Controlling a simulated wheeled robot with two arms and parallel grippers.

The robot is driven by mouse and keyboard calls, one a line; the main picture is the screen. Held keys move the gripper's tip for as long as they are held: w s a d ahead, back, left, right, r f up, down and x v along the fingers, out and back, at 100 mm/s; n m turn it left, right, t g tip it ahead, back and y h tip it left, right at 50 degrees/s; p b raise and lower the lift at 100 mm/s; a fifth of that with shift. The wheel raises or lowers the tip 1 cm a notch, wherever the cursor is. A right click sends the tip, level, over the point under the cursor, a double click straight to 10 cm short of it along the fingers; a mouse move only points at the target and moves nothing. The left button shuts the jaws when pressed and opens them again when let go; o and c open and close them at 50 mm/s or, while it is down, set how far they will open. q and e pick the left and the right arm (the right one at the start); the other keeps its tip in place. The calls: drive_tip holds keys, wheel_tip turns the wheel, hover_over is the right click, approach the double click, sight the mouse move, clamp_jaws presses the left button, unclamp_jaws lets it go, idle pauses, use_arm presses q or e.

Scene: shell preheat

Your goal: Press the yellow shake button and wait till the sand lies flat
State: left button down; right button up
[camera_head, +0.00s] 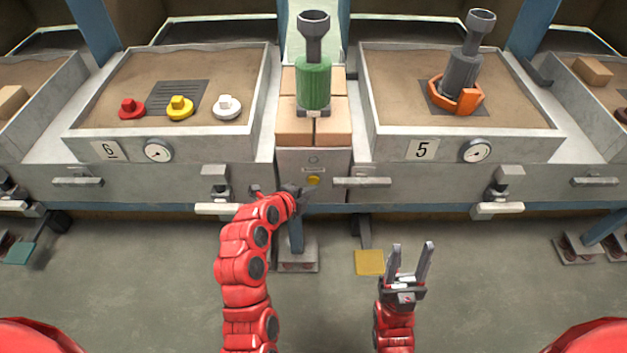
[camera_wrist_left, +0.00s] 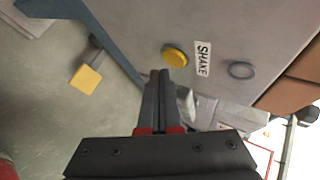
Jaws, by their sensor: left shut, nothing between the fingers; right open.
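The yellow shake button (camera_head: 313,180) sits on the grey panel between the two sand trays. In the left wrist view it shows as a round yellow button (camera_wrist_left: 174,57) beside a SHAKE label (camera_wrist_left: 202,59). My left gripper (camera_head: 301,190) is shut and empty, its fingertips (camera_wrist_left: 160,73) close to the button; I cannot tell whether they touch it. Sand lies in tray 6 (camera_head: 255,85) and tray 5 (camera_head: 372,88). The sand around the pieces looks mostly even, but fine unevenness is hard to see. My right gripper (camera_head: 410,262) is open and empty over the floor.
Tray 6 holds red, yellow and white knobbed pieces (camera_head: 179,108) by a dark grid. Tray 5 holds an orange piece (camera_head: 440,98) with a grey funnelled cylinder (camera_head: 464,65). A green cylinder (camera_head: 314,82) stands on bricks above the panel. Metal handles (camera_head: 361,182) jut out nearby. A yellow pedal (camera_head: 369,262) is below.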

idle(0.5)
use_arm(q)
drive_tip(key=shift+w+b, duration=0.45)
drive_tip(key=shift+b, duration=0.15)
drive_tip(key=shift+w+b, duration=0.4)
drive_tip(key=shift+b, duration=0.05)
idle(0.4)
drive_tip(key=shift+s, duration=0.8)
drive_tip(key=shift+s, duration=0.1)
